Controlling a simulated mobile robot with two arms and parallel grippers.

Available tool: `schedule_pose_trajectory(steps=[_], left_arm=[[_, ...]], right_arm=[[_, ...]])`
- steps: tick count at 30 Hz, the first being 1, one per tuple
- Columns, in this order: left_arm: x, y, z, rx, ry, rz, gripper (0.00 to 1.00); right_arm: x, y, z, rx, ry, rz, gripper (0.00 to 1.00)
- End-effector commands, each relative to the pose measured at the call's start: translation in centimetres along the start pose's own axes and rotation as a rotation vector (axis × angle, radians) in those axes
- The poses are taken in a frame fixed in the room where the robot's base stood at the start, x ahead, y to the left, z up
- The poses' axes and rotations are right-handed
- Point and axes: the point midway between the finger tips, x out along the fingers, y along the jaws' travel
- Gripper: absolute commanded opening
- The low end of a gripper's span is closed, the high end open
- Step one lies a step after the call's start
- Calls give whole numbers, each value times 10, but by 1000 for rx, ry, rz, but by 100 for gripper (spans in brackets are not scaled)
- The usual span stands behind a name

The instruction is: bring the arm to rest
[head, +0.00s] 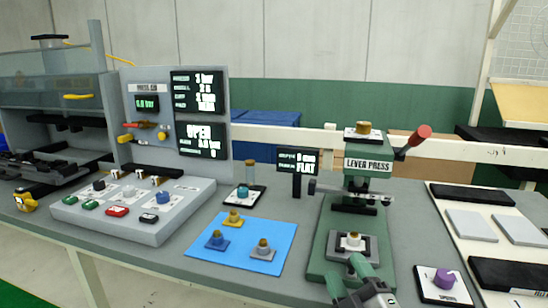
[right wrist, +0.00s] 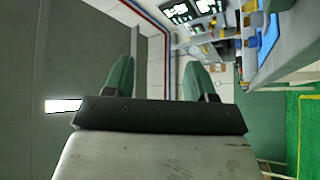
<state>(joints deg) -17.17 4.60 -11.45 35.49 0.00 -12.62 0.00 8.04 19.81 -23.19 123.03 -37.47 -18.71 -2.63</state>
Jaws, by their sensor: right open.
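My right gripper (head: 346,267) comes in from the bottom edge of the head view, just in front of the green lever press (head: 322,245). Its two green fingers are apart. In the right wrist view the gripper (right wrist: 158,75) is open, with nothing between its fingers. From the head view I cannot tell whether it touches the press. A grey fixture (head: 368,252) with a brass-topped piece sits on the press base, partly behind my fingers. The press lever with its red knob (head: 419,134) points up to the right. My left gripper is not in view.
A blue mat (head: 205,252) holds yellow, blue and grey pieces. A purple piece (head: 444,278) sits on a card at right, beside a pale board with grey and black blocks (head: 472,226). A control panel (head: 165,220) stands at left. Bare bench shows between mat and press.

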Motion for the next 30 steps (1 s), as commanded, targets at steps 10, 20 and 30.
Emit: schedule_pose_trajectory(steps=[10, 20, 30], left_arm=[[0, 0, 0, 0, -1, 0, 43], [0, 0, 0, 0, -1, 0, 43], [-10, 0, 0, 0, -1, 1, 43]], right_arm=[[-187, -89, 99, 566, -992, -337, 56], [-307, -120, 83, 757, -1436, -588, 56], [-343, -166, 102, 793, -1576, -686, 56]])
